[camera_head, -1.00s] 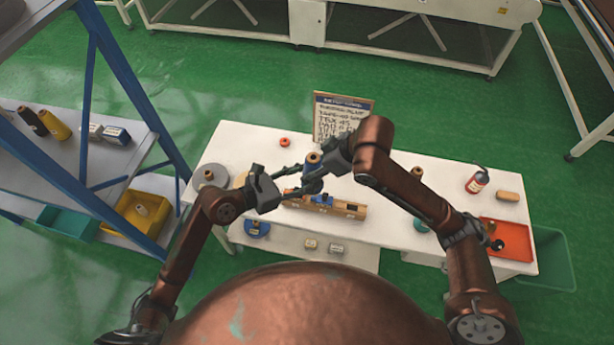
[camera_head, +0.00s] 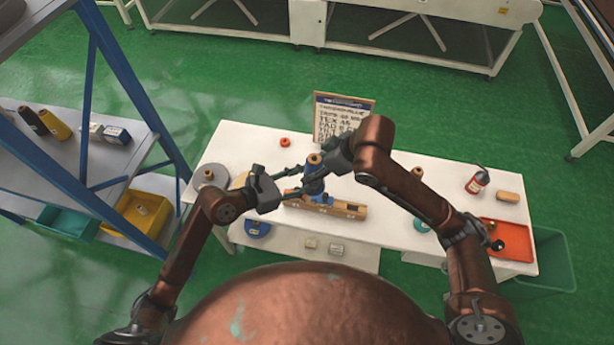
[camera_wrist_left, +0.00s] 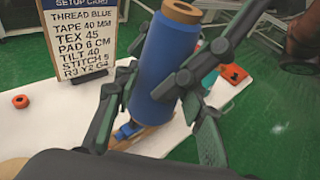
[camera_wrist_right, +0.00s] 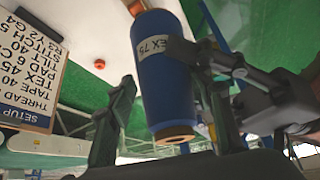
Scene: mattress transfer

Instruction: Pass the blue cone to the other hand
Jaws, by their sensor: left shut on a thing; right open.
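The blue cone (camera_head: 314,180), a blue thread spool with a brown core, is held tilted above the middle of the white table (camera_head: 390,225). My left gripper (camera_head: 296,182) is shut on it; in the left wrist view the blue cone (camera_wrist_left: 165,55) stands between the fingers. My right gripper (camera_head: 330,168) is open, reaching in from the right. In the right wrist view the blue cone (camera_wrist_right: 163,85), with a white "EX 75" label, lies between its spread fingers. Whether the right fingers touch it is unclear.
A wooden rack (camera_head: 350,211) stands on the table below the cone. A setup card (camera_head: 342,118) stands behind. A red tray (camera_head: 505,240) and a red bottle (camera_head: 477,181) are at the right. A blue-framed shelf (camera_head: 110,150) stands left.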

